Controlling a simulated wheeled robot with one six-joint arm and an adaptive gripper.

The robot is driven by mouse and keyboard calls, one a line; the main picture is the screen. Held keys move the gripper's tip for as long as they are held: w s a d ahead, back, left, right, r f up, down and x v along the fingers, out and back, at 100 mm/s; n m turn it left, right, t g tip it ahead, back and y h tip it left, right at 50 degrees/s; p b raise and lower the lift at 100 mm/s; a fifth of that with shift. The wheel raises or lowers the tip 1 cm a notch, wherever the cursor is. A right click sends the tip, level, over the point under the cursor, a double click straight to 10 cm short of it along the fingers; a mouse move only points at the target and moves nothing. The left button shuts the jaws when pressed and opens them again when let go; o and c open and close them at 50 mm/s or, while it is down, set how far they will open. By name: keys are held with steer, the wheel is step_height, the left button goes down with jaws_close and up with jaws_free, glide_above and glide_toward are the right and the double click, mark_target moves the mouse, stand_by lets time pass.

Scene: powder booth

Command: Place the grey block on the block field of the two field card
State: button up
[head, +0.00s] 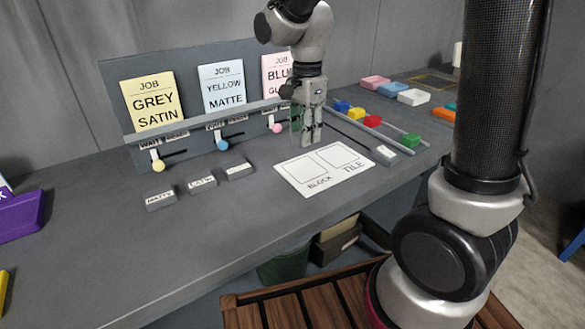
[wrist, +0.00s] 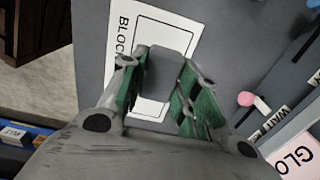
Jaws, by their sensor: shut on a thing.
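My gripper (head: 308,138) hangs above the bench at the far edge of the white two field card (head: 287,173). In the wrist view, my gripper (wrist: 165,82) has its green-padded fingers shut on the grey block (wrist: 171,65). The block appears in front of the card (wrist: 186,25), overlapping the outlined field beside the word BLOCK. In the head view, the block field (head: 305,172) is the left outline and the tile field (head: 338,156) the right one; both look empty. The block cannot be told apart from the fingers there. The gap between block and card is unclear.
Job signs (head: 149,102) and coloured sliders stand behind the card. Small labelled grey blocks (head: 201,184) sit to its left.

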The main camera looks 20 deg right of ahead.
mark_target(304, 169)
step_height(304, 169, down, 8)
steer(key=shift+r, duration=0.1)
steer(key=shift+f, duration=0.2)
steer(key=o, duration=1)
